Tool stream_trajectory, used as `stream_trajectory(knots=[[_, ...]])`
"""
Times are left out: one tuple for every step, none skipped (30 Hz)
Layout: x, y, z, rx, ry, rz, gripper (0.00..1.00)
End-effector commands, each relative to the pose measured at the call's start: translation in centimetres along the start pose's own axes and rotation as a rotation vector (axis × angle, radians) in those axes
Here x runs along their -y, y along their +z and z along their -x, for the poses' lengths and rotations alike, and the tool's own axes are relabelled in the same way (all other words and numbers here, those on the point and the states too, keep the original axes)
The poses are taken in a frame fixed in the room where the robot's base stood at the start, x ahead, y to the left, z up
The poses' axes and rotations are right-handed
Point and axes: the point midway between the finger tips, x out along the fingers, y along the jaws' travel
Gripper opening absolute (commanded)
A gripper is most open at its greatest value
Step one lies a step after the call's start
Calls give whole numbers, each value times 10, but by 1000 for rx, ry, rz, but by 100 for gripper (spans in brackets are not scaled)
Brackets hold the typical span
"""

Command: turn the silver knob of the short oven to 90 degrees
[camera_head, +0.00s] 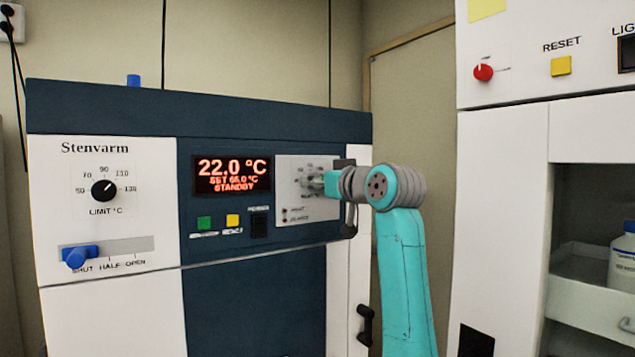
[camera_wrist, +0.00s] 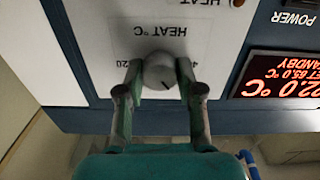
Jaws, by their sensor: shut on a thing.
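The silver knob (camera_wrist: 160,72) sits on a pale panel with upside-down HEAT °C lettering in the wrist view. A short dark mark shows on its face, toward the lower right there. My gripper (camera_wrist: 160,70) is shut on the knob, with one finger at each side. In the head view my gripper (camera_head: 325,184) is at the pale dial panel (camera_head: 290,205) on the right of the short oven's (camera_head: 250,123) front. There it mostly hides the knob. The numbers around the knob are partly covered and I cannot read its exact angle.
The red display (camera_head: 232,176) reads 22.0 °C and STANDBY. A black limit knob (camera_head: 104,190) and a blue slide lever (camera_head: 80,256) are on the left. Green (camera_head: 204,223) and yellow (camera_head: 233,220) buttons sit below the display. A tall white unit (camera_head: 502,150) stands close on the right.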

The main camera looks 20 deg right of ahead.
Motion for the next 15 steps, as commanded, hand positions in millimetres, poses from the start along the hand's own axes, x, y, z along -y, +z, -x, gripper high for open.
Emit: stream_trajectory(knots=[[0,1,0,3,-1,-45,2],[0,1,0,3,-1,-73,2],[0,1,0,3,-1,-112,2],[0,1,0,3,0,-140,2],[0,1,0,3,0,-168,2],[0,1,0,3,0,-207,2],[0,1,0,3,0,-235,2],[0,1,0,3,0,-263,2],[0,2,0,3,0,-302,2],[0,2,0,3,0,-330,2],[0,2,0,3,0,-358,2],[0,2,0,3,0,-397,2],[0,2,0,3,0,-425,2],[0,2,0,3,0,-453,2],[0,2,0,3,0,-492,2]])
